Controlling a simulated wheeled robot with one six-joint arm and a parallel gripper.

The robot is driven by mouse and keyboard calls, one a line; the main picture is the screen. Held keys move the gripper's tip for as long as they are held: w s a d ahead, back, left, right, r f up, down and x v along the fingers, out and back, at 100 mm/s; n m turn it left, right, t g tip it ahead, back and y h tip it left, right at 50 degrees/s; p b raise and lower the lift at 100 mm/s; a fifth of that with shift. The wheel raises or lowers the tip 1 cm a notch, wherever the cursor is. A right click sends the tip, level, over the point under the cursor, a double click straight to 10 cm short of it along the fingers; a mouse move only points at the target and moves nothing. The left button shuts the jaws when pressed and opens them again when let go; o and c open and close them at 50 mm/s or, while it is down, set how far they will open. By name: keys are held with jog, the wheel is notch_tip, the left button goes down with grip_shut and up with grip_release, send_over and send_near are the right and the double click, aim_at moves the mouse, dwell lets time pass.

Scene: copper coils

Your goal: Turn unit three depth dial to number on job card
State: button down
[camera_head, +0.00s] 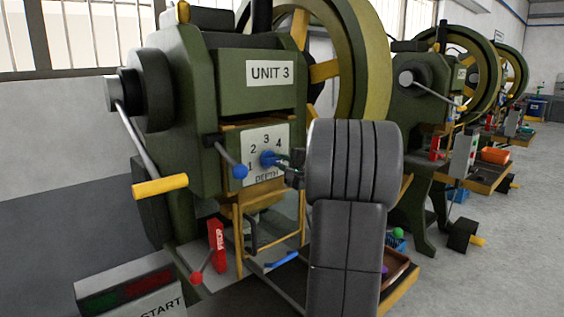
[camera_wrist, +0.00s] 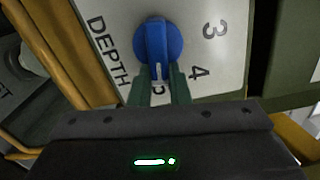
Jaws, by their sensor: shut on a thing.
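The unit 3 depth dial is a blue knob (camera_head: 268,159) on a white plate (camera_head: 250,143) marked 1, 2, 3, 4 and DEPTH, below the UNIT 3 sign (camera_head: 270,73). My gripper (camera_head: 282,159) reaches it from the right. In the wrist view, the green fingers (camera_wrist: 159,72) are shut on the blue knob (camera_wrist: 158,40), at its lower edge. The knob's ridge runs up and down there, with its lower end toward a partly covered number between the fingers. The 3 and 4 show to the right.
A blue-balled lever (camera_head: 240,171) sticks out close left of the dial. A yellow-handled crank (camera_head: 160,186) and a red-knobbed lever (camera_head: 196,277) stand farther left. A START box (camera_head: 130,290) is at lower left. Similar presses (camera_head: 415,110) line up behind, with open floor at right.

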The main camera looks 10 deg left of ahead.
jog(key=shift+f, duration=0.1)
dwell(0.3)
jog(key=c, duration=1.4)
grip_release()
jog(key=shift+o, duration=0.2)
jog(key=shift+d, duration=0.1)
jog(key=v, duration=1.3)
jog(key=shift+s+d+b, duration=0.25)
jog(key=shift+b, duration=0.2)
jog(key=shift+a, duration=0.1)
jog(key=p+x, duration=0.1)
jog(key=x, duration=1.2)
jog(key=shift+w+a, duration=0.25)
jog(key=shift+d, duration=0.1)
